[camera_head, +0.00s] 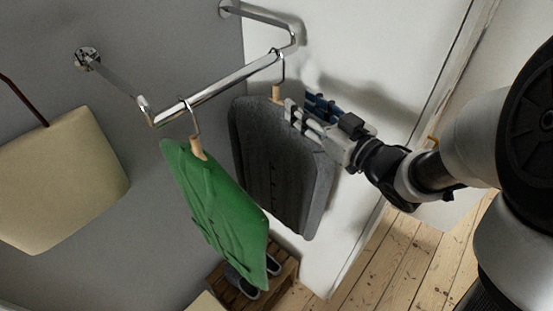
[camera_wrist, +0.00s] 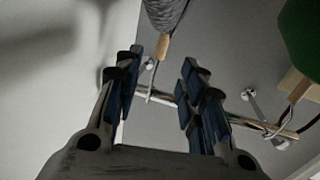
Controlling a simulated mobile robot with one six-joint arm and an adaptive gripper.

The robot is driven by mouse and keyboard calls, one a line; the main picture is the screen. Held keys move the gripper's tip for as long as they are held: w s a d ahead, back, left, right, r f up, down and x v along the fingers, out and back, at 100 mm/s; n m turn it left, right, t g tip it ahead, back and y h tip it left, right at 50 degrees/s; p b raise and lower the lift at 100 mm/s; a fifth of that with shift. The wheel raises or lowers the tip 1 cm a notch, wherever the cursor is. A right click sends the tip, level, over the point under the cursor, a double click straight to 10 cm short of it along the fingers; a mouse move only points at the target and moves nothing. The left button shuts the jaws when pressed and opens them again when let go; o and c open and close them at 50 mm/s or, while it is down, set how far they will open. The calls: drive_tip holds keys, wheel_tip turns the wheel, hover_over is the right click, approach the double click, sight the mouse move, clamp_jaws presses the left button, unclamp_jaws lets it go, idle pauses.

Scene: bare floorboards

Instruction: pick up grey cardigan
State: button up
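The grey cardigan (camera_head: 270,165) hangs on a wooden hanger (camera_head: 277,93) from the right part of the chrome rail (camera_head: 220,88). My gripper (camera_head: 303,108) is beside the cardigan's upper right shoulder, near the hanger's neck. In the wrist view my gripper (camera_wrist: 160,75) is open, its blue-padded fingers wide apart. There the cardigan (camera_wrist: 166,12) and the hanger's wooden neck (camera_wrist: 162,48) show beyond and between the fingertips, with nothing gripped. Whether a finger touches the cardigan I cannot tell.
A green garment (camera_head: 218,205) hangs to the left on the same rail; it also shows in the wrist view (camera_wrist: 303,38). A cream bag (camera_head: 60,182) hangs at the far left. Shoes (camera_head: 243,280) sit on a wooden crate (camera_head: 284,268) below. A white wall stands close behind my gripper.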

sight(278, 90)
drive_tip(key=shift+x, duration=1.05)
drive_tip(key=shift+p+x, duration=0.35)
drive_tip(key=shift+x, duration=2.4)
drive_tip(key=shift+s+r, duration=0.1)
clamp_jaws()
